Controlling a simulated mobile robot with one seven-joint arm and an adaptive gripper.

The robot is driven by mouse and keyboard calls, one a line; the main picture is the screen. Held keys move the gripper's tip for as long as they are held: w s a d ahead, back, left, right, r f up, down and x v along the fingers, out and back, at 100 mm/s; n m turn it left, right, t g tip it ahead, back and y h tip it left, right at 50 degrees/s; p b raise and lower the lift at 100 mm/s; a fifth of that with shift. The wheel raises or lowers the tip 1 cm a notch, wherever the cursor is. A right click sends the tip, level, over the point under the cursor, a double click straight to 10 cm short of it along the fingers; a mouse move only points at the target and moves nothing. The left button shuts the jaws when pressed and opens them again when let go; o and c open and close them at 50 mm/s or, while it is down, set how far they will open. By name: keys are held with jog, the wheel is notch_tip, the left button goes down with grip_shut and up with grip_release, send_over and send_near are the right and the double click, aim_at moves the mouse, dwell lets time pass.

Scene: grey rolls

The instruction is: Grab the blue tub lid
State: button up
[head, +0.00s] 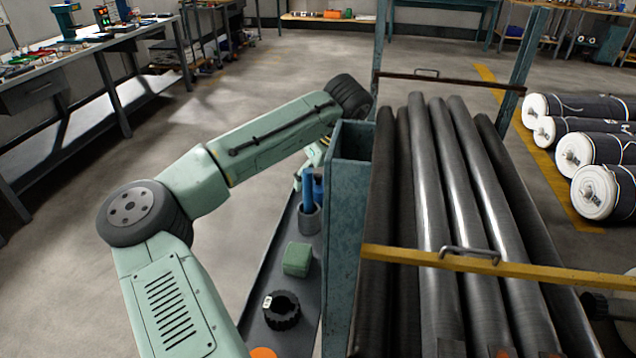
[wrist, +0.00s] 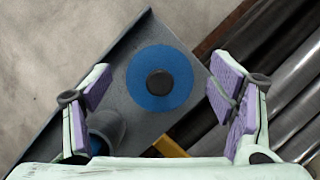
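The blue tub lid (wrist: 141,88), a round blue disc with a dark round knob in its middle, lies near the end of a grey shelf in the wrist view. I cannot make it out in the head view. My gripper (wrist: 160,86) is open, with one purple-padded finger left of the lid and the other right of it. Nothing is between the pads in contact, and the height gap to the lid is hard to judge. In the head view the gripper is mostly hidden behind my arm and a blue-green metal post.
The narrow grey shelf (head: 262,284) also bears a grey cup (head: 309,219) with blue items, a green block (head: 297,259) and a black ring (head: 281,311). Long dark rolls (head: 432,220) lie in a rack close on the right. Open floor is on the left.

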jog(key=c, duration=1.1)
